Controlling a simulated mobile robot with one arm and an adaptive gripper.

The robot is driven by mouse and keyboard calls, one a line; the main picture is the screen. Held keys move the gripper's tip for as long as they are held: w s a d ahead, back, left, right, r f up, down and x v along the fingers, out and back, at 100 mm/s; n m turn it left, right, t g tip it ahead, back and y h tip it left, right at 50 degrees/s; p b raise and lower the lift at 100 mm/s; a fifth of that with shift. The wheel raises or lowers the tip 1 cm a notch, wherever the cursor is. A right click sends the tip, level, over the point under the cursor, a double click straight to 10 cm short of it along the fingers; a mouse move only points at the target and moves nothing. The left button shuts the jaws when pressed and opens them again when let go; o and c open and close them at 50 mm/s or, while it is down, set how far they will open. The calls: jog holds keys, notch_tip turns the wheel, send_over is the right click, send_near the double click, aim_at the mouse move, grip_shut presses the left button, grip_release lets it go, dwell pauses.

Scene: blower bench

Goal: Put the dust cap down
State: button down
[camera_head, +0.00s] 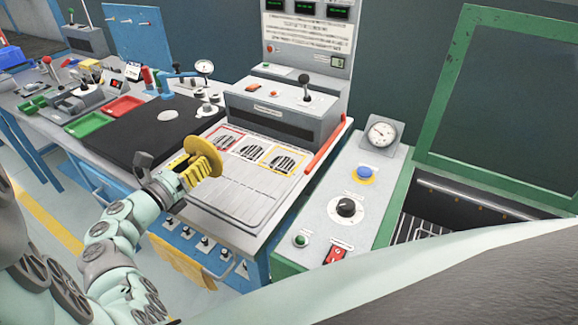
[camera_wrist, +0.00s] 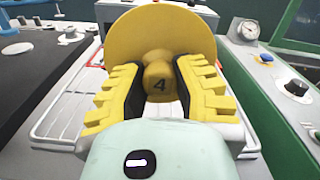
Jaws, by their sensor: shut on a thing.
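The dust cap (camera_wrist: 158,32) is a yellow disc with a round knob marked 4. My gripper (camera_wrist: 160,78) is shut on the knob, with a yellow finger on each side, and the disc stands up beyond the fingers in the wrist view. In the head view the dust cap (camera_head: 204,155) is tilted at the end of my gripper (camera_head: 190,172), over the left edge of the wire rack area. It appears held above the bench, but the exact gap below it cannot be told.
The wire rack (camera_head: 240,185) lies in front of the marked grille squares (camera_head: 254,152). A black mat (camera_head: 125,138) is to the left, with red (camera_head: 123,107) and green (camera_head: 89,124) trays beyond. A red bar (camera_head: 328,145) edges the right; a control panel (camera_head: 345,205) stands beyond it.

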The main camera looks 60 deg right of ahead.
jog(key=shift+w+d, duration=0.15)
jog(key=shift+d, duration=0.35)
jog(key=shift+f+b, duration=0.7)
jog(key=shift+f, duration=1.05)
jog(key=shift+f, duration=0.1)
jog(key=shift+f, duration=0.15)
jog(key=c, duration=0.8)
grip_release()
jog(key=shift+w, duration=0.1)
